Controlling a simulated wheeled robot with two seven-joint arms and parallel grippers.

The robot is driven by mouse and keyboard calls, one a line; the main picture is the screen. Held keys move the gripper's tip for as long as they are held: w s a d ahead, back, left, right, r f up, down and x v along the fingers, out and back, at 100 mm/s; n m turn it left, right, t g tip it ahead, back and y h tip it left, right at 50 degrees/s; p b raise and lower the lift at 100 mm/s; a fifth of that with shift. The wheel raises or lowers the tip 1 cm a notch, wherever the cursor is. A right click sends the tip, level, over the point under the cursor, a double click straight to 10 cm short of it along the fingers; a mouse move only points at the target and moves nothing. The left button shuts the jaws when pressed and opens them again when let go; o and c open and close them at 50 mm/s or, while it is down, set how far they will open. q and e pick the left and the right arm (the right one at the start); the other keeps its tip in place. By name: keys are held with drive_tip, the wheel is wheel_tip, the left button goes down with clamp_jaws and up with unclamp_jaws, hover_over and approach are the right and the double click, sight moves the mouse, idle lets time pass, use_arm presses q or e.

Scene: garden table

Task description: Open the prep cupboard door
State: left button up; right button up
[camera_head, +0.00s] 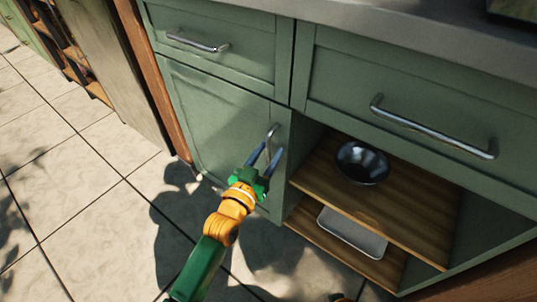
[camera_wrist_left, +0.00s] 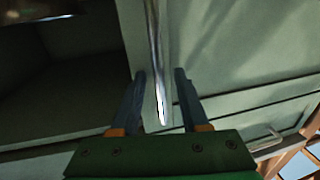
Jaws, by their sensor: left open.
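The green prep cupboard door (camera_head: 213,122) is at the left of the cabinet, below a drawer, and looks shut. Its upright metal handle (camera_head: 272,131) is near the door's right edge. My left gripper (camera_head: 267,154) is open at the handle. In the left wrist view the handle (camera_wrist_left: 156,62) runs down between the two fingers of the left gripper (camera_wrist_left: 159,76), with a gap visible on each side. I cannot tell whether either finger touches it. My right gripper is not in view.
Drawers with bar handles (camera_head: 197,43) (camera_head: 432,128) are above. Open shelves to the right hold a dark bowl (camera_head: 362,163) and a pale tray (camera_head: 352,233). The tiled floor (camera_head: 75,195) before the door is clear apart from my arm.

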use_arm(q)
clamp_jaws()
idle(1.4)
